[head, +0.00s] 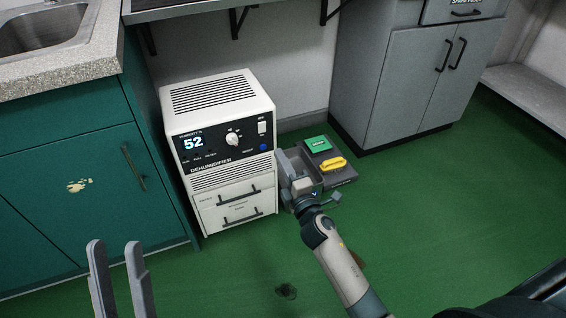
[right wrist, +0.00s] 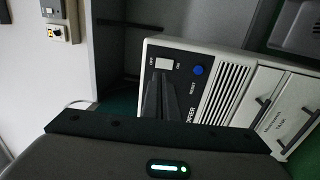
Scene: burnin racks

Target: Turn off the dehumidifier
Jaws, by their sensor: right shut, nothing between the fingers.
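The dehumidifier (head: 188,168) is a white box with a black control panel, standing on the floor. Its lit display (head: 194,142) reads 52. A white rocker switch (head: 262,128) sits at the panel's upper right, above a blue reset button (head: 263,147). In the right wrist view the switch (right wrist: 163,64) lies between OFF and ON labels; I cannot tell which way it is tipped. My right gripper (right wrist: 164,80) is shut and empty, its tips close to the switch; contact is unclear. My left gripper (head: 116,245) is open and empty, low at the left.
A white knob (head: 233,139) is left of the switch. Green cabinets (head: 70,190) stand left and a grey cabinet (head: 400,80) right. Beside the dehumidifier, a low grey stand (head: 343,178) carries a green box (head: 318,144) and a yellow item (head: 334,164). The green floor in front is mostly clear.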

